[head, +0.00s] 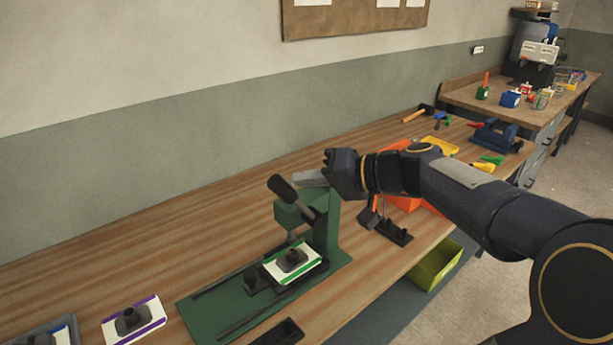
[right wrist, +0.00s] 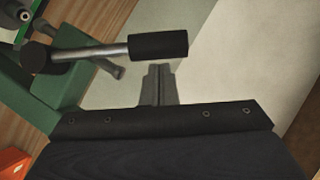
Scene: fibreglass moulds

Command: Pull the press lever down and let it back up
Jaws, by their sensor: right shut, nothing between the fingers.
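The green press (head: 318,220) stands on the wooden bench. Its lever (head: 283,190) has a black grip and slants up to the left from the press head. In the right wrist view the lever's black grip (right wrist: 159,46) lies just beyond my fingertips. My right gripper (head: 303,177) is shut and empty, close beside the lever's grip; in the right wrist view its fingers (right wrist: 157,72) point at the grip with a small gap. A white plate with a green stripe and a dark part (head: 291,262) lies under the press head. My left gripper is not in view.
A purple-striped plate (head: 133,318) lies on the bench at the lower left. An orange bin (head: 404,203) stands behind my right forearm, with a black stand (head: 394,232) near it. A blue vise (head: 494,136) is farther right.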

